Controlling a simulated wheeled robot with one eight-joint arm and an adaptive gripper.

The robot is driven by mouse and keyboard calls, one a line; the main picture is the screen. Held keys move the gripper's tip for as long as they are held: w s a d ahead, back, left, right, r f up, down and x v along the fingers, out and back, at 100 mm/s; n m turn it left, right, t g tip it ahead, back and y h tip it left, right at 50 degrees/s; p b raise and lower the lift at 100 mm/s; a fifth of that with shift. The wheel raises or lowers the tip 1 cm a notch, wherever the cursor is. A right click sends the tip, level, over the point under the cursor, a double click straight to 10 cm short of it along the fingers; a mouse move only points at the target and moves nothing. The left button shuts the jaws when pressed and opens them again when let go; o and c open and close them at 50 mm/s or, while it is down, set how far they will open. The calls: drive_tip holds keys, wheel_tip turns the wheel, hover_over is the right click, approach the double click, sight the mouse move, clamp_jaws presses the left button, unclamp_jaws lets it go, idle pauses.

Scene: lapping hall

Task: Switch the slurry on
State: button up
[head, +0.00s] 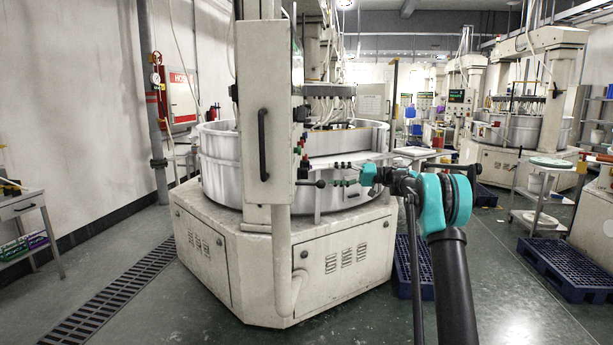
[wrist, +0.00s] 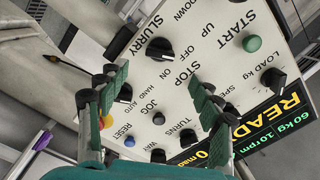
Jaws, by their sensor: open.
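The slurry knob (wrist: 159,48) is a black rotary switch beside the word SLURRY on the white control panel (wrist: 215,60). It shows in the wrist view, above and between my fingertips. My gripper (wrist: 158,78) is open, with one green-padded finger on each side of the picture and nothing between them but the panel beyond. The fingers appear apart from the knob. I cannot tell which position the knob points to. In the head view my gripper (head: 345,182) is just right of the panel box (head: 265,110), whose control face is seen nearly edge-on.
A green START button (wrist: 252,43), a load knob (wrist: 273,79), a blue reset button (wrist: 129,141) and other black knobs share the panel. The lapping machine's round tub (head: 220,170) stands behind the panel box. Blue pallets (head: 560,265) lie on the floor at right.

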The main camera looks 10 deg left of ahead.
sight(306, 177)
drive_tip(key=a, duration=1.1)
drive_tip(key=shift+s, duration=0.4)
drive_tip(key=c, duration=1.2)
